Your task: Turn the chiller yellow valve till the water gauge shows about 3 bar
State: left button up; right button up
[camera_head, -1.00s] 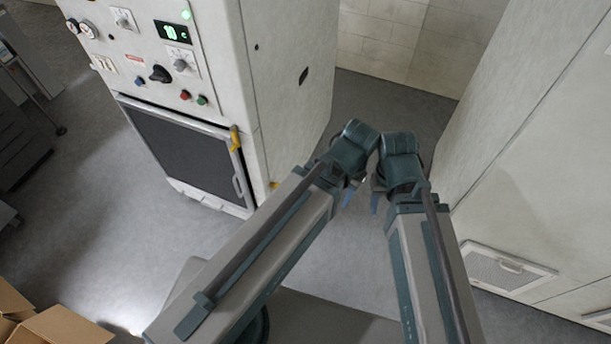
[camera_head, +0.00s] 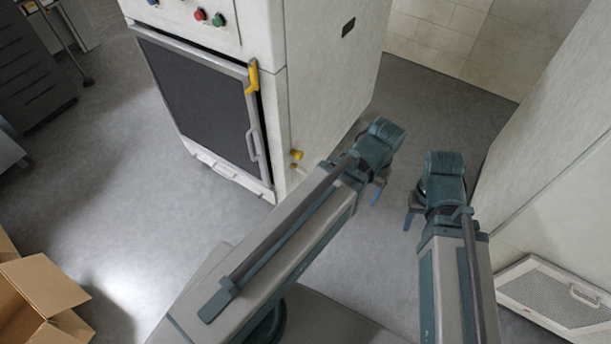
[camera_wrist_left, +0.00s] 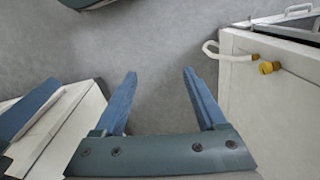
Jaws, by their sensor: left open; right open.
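The white chiller cabinet (camera_head: 335,80) stands at upper centre in the head view. A small yellow valve (camera_head: 296,154) sticks out low on its right side face. In the left wrist view a yellow fitting (camera_wrist_left: 268,67) shows on a white cabinet at right, beside a pale hose. My left gripper (camera_head: 378,190) hangs right of the valve, apart from it. In the left wrist view its blue fingers (camera_wrist_left: 160,75) are spread and empty. My right gripper (camera_head: 411,212) is open and empty, further right. No water gauge is in view now.
A dark door (camera_head: 205,105) with a yellow latch (camera_head: 252,78) fills the chiller's front. A white cabinet with a vent grille (camera_head: 555,293) stands at right. A cardboard box (camera_head: 45,290) lies lower left.

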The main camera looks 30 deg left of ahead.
pick_arm(q)
jog(key=w+a+f+n+b, duration=0.1)
jog(key=a+f+b, duration=0.1)
jog(key=f+b, duration=1.05)
jog(key=w+a+f+n+b, duration=0.1)
jog(key=a+f+b, duration=0.2)
jog(key=f+b, duration=1)
jog(key=n+t+y+b, duration=0.1)
jog(key=n+y+b, duration=1)
jog(key=n+y, duration=0.7)
send_near(302, 157)
jog(key=shift+n+h, duration=0.3)
jog(key=a, duration=0.8)
jog(key=shift+a+r, duration=0.25)
jog(key=shift+r, duration=0.15)
jog(key=shift+t, duration=0.3)
grip_shut()
